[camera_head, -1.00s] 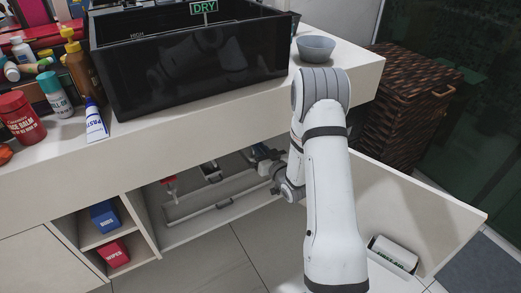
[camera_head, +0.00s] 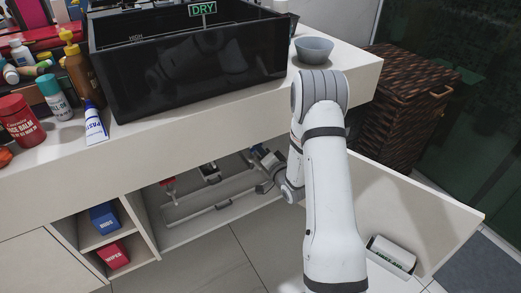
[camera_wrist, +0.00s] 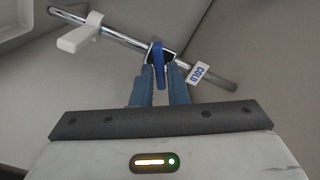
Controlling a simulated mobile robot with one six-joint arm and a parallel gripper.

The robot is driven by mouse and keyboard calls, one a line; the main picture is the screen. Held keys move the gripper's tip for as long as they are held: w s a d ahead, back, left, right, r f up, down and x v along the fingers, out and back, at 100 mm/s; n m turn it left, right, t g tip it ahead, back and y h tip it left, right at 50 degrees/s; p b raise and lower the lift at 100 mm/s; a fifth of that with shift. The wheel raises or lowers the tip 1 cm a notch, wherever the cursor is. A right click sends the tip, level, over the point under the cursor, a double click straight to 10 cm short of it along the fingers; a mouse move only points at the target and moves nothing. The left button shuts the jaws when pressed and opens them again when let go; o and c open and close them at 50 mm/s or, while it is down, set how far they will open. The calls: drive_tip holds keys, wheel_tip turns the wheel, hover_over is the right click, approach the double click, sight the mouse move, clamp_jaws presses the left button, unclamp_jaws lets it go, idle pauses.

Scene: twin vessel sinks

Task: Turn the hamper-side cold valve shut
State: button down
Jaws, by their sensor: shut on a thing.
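In the wrist view, a blue lever handle (camera_wrist: 158,62) sits on a metal pipe (camera_wrist: 122,34), with a tag reading COLD (camera_wrist: 198,73) hanging just to its right. My gripper (camera_wrist: 160,80) has its two blue fingers closed on the lever, one on each side. The lever appears to point across the pipe, though its far end is partly hidden by the fingers. In the head view my gripper (camera_head: 262,158) reaches into the open cabinet under the counter, on the hamper side, and the valve is too small to make out.
A red-handled valve (camera_head: 168,184) is further left in the cabinet. An open door (camera_head: 420,205) with a white box stands right of my arm. A wicker hamper (camera_head: 405,110) stands beyond. A black sink (camera_head: 190,65) and grey bowl (camera_head: 314,49) are on the counter.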

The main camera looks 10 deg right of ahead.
drive_tip(key=m+p, duration=0.1)
drive_tip(key=m, duration=0.4)
drive_tip(key=shift+d+f+m, duration=0.1)
drive_tip(key=shift+m, duration=0.3)
idle(0.4)
drive_tip(key=c, duration=1.5)
unclamp_jaws()
drive_tip(key=p+v, duration=0.2)
drive_tip(key=v, duration=0.5)
drive_tip(key=shift+s, duration=0.35)
